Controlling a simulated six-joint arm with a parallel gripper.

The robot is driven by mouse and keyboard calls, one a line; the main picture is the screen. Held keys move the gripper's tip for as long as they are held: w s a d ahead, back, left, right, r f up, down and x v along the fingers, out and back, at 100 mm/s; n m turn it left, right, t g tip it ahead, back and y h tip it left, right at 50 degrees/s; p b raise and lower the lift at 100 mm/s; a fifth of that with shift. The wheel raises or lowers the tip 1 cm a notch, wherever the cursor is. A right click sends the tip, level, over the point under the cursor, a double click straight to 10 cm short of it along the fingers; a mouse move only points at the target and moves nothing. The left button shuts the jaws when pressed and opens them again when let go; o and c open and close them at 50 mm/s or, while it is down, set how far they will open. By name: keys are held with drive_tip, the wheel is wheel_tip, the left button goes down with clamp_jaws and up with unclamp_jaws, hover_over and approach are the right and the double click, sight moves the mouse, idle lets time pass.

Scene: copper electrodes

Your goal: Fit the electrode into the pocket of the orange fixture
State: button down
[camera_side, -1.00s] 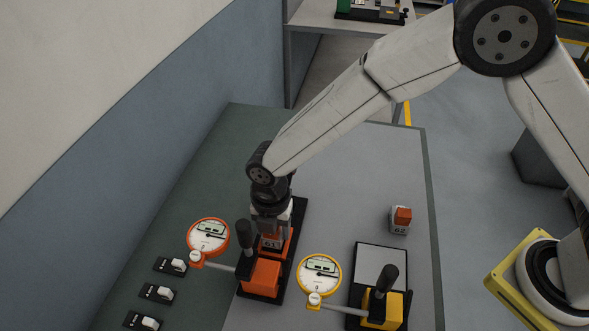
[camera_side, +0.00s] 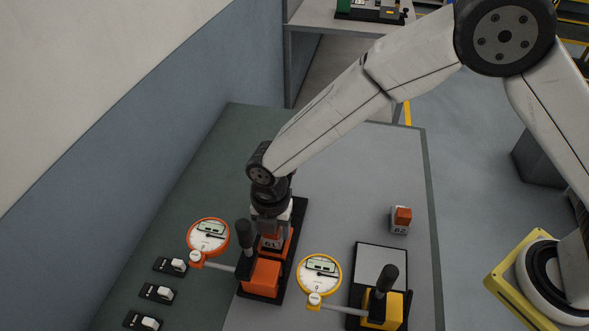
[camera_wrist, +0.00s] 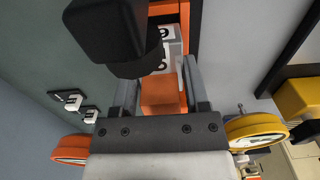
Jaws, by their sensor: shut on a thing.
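My gripper (camera_side: 270,222) points down over the orange fixture (camera_side: 262,277), shut on the electrode marked 61 (camera_side: 270,243). In the wrist view the electrode's copper-orange block (camera_wrist: 160,95) sits between the two grey fingers of my gripper (camera_wrist: 163,85), with its pale numbered body (camera_wrist: 170,50) beyond. The electrode is upright at the fixture's pocket, behind the orange clamp block and black lever. The pocket is mostly hidden by the gripper and electrode. I cannot tell how deep the electrode sits.
The fixture's black lever (camera_side: 245,240) and orange-rimmed dial (camera_side: 208,237) stand close to my gripper. A yellow fixture (camera_side: 382,312) with a yellow-rimmed dial (camera_side: 320,275) is at right. Electrode 62 (camera_side: 400,221) stands alone behind it. Several small switches (camera_side: 158,293) lie at left.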

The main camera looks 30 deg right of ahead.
drive_tip(key=shift+f, duration=1.15)
idle(0.4)
unclamp_jaws()
drive_tip(key=shift+r, duration=3.9)
drive_tip(key=shift+w+d+r+m+t+y, duration=0.15)
drive_tip(key=shift+w+d+m+t+y, duration=0.2)
drive_tip(key=shift+d+m, duration=0.35)
drive_tip(key=w+d+r+m+t+y, duration=0.1)
drive_tip(key=w+d+r+m+t, duration=0.15)
drive_tip(key=d+m, duration=0.35)
drive_tip(key=s+d+r+m+h, duration=0.1)
drive_tip(key=s+d+m, duration=0.5)
drive_tip(key=d+m, duration=0.3)
drive_tip(key=s+d+m, duration=0.7)
drive_tip(key=d+m, duration=0.3)
drive_tip(key=d, duration=0.2)
drive_tip(key=shift+s+r+m+g+h, duration=0.2)
drive_tip(key=shift+r+m+g+h, duration=0.1)
drive_tip(key=shift+r+h, duration=0.05)
